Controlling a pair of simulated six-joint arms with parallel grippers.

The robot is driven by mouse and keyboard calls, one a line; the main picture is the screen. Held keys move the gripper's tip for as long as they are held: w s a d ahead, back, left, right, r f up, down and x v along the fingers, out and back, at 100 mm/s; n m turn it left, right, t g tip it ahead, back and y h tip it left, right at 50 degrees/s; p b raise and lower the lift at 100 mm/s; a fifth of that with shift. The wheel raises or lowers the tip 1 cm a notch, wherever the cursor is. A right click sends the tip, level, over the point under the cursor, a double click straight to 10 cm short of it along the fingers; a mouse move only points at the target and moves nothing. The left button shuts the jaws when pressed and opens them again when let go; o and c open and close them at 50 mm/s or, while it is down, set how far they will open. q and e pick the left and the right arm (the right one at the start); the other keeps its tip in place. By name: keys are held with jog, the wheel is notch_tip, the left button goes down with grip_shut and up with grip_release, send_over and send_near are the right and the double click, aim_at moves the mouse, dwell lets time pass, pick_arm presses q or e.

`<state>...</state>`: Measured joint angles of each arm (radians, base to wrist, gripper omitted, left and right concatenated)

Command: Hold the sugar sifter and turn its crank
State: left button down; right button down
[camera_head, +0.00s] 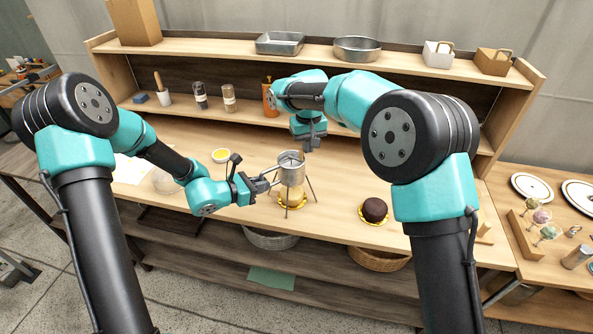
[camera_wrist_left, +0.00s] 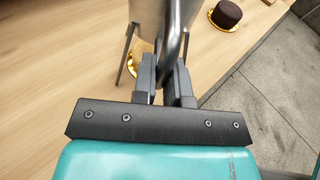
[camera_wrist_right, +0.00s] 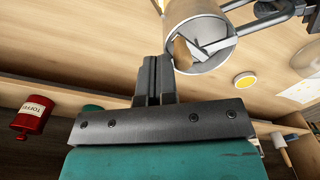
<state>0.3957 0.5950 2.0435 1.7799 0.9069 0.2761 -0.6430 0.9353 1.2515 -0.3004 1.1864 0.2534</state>
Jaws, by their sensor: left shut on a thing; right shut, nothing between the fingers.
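The sugar sifter (camera_head: 291,174) is a metal cup with thin legs, upright over a pale cake on a gold board (camera_head: 292,204). My left gripper (camera_head: 267,184) is shut on its side handle, and the handle (camera_wrist_left: 184,45) passes between the fingers in the left wrist view. My right gripper (camera_head: 308,145) is shut and empty just above the sifter's rim. In the right wrist view its fingertips (camera_wrist_right: 154,62) are beside the cup (camera_wrist_right: 185,14), near a tan wooden knob (camera_wrist_right: 183,53) at the cup's mouth. I cannot tell whether they touch the knob.
A chocolate cake (camera_head: 374,209) on a gold board stands to the right. A small yellow-topped bowl (camera_head: 221,155) stands to the left. Shakers (camera_head: 229,98) and an orange bottle (camera_head: 270,98) line the back shelf. The table between sifter and chocolate cake is clear.

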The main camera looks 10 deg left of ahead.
jog(key=shift+s, duration=0.1)
jog(key=shift+s+a, duration=0.2)
dwell(0.5)
jog(key=shift+w, duration=0.25)
dwell(0.4)
notch_tip(320, 180, up, 4)
jog(key=shift+d+f, duration=0.1)
jog(key=shift+f, duration=0.15)
dwell(0.3)
jog(key=shift+s+a, duration=0.45)
jog(key=shift+s, duration=0.4)
jog(key=shift+s+a, duration=0.4)
jog(key=shift+s, duration=0.5)
jog(key=shift+s+a, duration=0.45)
jog(key=shift+s, duration=0.4)
